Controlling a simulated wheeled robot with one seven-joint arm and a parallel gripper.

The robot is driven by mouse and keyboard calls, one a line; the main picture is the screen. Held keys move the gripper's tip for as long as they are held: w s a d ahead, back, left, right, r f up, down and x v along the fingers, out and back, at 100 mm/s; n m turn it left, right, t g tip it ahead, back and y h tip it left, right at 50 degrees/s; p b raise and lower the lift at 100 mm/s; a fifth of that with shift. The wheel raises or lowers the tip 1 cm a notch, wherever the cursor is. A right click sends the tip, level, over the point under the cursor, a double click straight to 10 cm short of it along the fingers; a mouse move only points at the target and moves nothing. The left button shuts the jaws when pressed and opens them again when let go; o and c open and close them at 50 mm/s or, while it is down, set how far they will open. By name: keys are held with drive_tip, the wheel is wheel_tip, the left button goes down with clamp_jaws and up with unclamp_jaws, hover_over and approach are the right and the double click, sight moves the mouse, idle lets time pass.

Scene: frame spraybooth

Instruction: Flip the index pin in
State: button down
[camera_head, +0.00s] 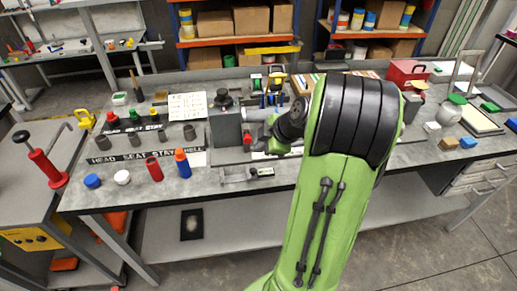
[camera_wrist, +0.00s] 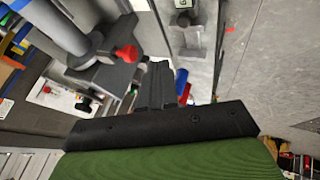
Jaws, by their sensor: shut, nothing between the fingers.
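A red knob (camera_wrist: 126,54) sits on a grey fixture (camera_wrist: 100,70) left of my fingers in the wrist view. A small red part also shows on the grey fixture in the head view (camera_head: 247,138). I cannot tell for sure that the red knob is the index pin, or which way it is flipped. My gripper (camera_wrist: 158,75) is shut and empty, apart from the red knob in the picture. In the head view my arm hides much of the area around my gripper.
A grey block (camera_head: 225,127) with a dark knob stands left of the fixture. Several coloured caps and cylinders, such as an orange-and-blue one (camera_head: 183,163), stand near a label strip (camera_head: 140,159). A red toolbox (camera_head: 406,72) is at the back right.

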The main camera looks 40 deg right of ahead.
drive_tip(key=v, duration=0.6)
drive_tip(key=shift+p, duration=0.45)
drive_tip(key=shift+s+r, duration=0.1)
drive_tip(key=shift+s, duration=0.15)
drive_tip(key=s+a+r+m+g, duration=0.1)
drive_tip(key=a+r+m, duration=0.1)
drive_tip(key=a, duration=0.7)
drive_tip(key=a+r+m+g, duration=0.1)
drive_tip(key=a+r+m, duration=0.1)
drive_tip(key=a, duration=0.6)
drive_tip(key=s+a+m+h, duration=0.1)
drive_tip(key=s+a+m, duration=0.5)
drive_tip(key=s, duration=0.5)
drive_tip(key=shift+a+m, duration=0.3)
drive_tip(key=shift+a, duration=0.55)
drive_tip(key=shift+s, duration=0.15)
